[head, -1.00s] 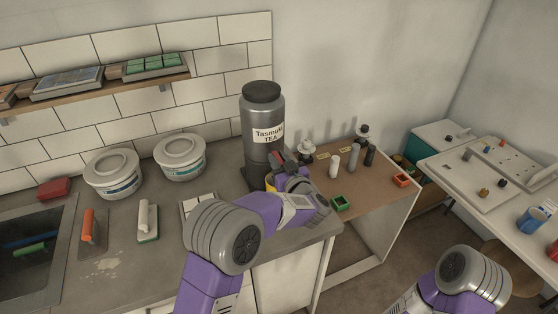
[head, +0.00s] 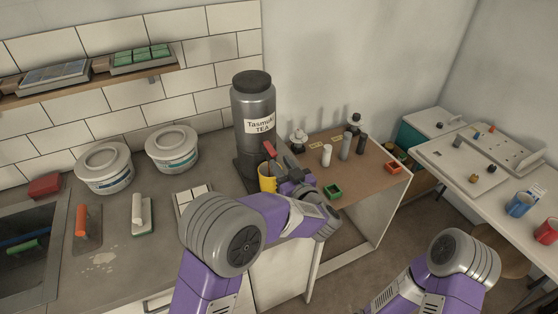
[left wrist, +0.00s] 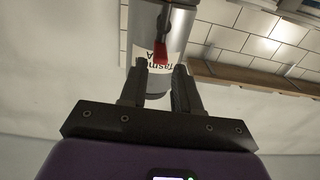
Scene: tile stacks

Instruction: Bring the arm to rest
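My left arm reaches across the counter (head: 150,262) from the bottom of the head view. My left gripper (head: 288,168) is just right of a yellow mug (head: 267,180), in front of the grey tea canister (head: 253,105). In the left wrist view the two fingers of my left gripper (left wrist: 159,90) stand apart with nothing held between them. A red-ended item (head: 269,150) stands at the mug; in the left wrist view the red piece (left wrist: 160,52) shows beyond the fingertips, against the canister. Of my right arm only a link shows at lower right; its gripper is out of view.
Two white tubs (head: 172,150), an orange-handled trowel (head: 83,225), a white-handled float (head: 140,215) and a white tile stack (head: 193,200) are on the counter. A sink (head: 25,255) is at left. A brown side table (head: 365,178) holds bottles and small boxes.

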